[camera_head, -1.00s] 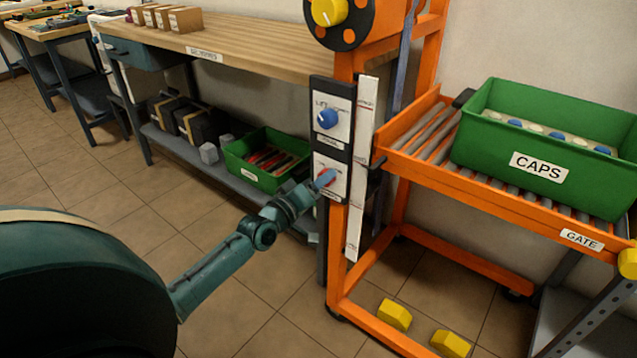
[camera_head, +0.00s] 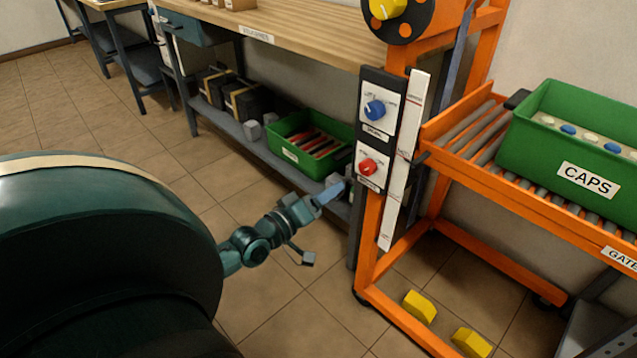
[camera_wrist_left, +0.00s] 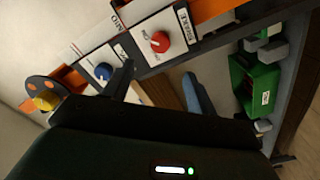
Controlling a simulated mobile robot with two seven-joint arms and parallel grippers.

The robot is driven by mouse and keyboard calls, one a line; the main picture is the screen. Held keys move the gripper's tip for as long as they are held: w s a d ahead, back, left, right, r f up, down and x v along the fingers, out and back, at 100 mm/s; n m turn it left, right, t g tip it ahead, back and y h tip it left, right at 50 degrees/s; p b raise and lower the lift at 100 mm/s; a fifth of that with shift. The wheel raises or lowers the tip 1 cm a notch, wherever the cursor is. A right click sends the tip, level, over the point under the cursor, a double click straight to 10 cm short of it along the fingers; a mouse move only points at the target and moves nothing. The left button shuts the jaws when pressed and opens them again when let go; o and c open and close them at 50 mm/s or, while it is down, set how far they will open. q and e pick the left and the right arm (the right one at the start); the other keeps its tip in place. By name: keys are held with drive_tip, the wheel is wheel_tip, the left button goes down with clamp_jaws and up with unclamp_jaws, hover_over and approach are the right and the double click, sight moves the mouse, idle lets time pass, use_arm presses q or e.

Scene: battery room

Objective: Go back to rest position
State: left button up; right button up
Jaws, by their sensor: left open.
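My left gripper (camera_head: 335,190) is in the head view, just left of the orange frame's control panel and apart from it. In the left wrist view its two fingers (camera_wrist_left: 158,88) are spread, with nothing held between them. The panel carries a red knob (camera_head: 368,166) below a blue knob (camera_head: 375,110). Both knobs also show in the left wrist view, the red one (camera_wrist_left: 160,42) beyond the fingers and the blue one (camera_wrist_left: 103,71) near the left finger. My right gripper is not in either view.
The orange frame (camera_head: 369,240) stands right of the gripper with a roller rack and a green CAPS bin (camera_head: 545,165). A workbench (camera_head: 300,35) with a lower shelf and a green bin (camera_head: 285,150) is behind. Yellow blocks (camera_head: 418,305) are low by the frame. Floor at left is clear.

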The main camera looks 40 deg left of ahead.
use_arm(q)
drive_tip(key=shift+s+a, duration=0.1)
drive_tip(key=shift+s, duration=0.85)
drive_tip(key=shift+r, duration=0.1)
